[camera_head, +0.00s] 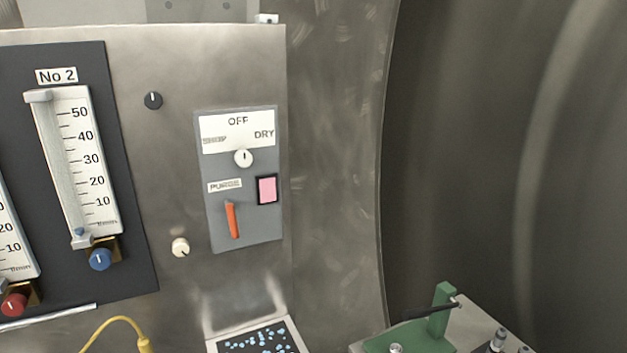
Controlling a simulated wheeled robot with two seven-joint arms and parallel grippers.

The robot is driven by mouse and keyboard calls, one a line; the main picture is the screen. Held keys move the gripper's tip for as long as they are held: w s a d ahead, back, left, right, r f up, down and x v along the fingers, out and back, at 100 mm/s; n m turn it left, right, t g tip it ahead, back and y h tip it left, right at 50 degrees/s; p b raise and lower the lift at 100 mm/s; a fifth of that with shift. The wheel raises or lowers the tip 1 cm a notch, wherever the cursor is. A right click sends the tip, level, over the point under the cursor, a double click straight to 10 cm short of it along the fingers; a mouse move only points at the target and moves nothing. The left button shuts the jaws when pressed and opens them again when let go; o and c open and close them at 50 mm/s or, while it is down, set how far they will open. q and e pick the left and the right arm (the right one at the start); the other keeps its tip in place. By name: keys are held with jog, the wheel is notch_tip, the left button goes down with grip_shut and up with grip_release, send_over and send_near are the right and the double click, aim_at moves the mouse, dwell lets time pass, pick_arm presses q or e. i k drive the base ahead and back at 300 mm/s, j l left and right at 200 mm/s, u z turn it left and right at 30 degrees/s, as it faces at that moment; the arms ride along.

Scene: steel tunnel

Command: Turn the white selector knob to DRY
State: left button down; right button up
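The white selector knob (243,158) sits on a grey panel (240,245) on the steel cabinet, just below a white label plate (228,148). The plate reads OFF at the top and DRY at the right; the wording at the left is too blurred to read. The knob's dark mark points up, toward OFF. Below the knob are a pink square button (267,189) and an orange-red lever (232,220), with a small blurred label beside them. Neither of my grippers shows in the head view, and nothing touches the knob.
A black knob (153,100) and a cream knob (180,248) are left of the panel. A No 2 flow gauge (82,160) with a blue knob (99,259) is further left. A green fixture (438,320) stands lower right. The space before the panel is clear.

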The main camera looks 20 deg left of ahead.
aim_at(243, 158)
jog(key=u, duration=1.2)
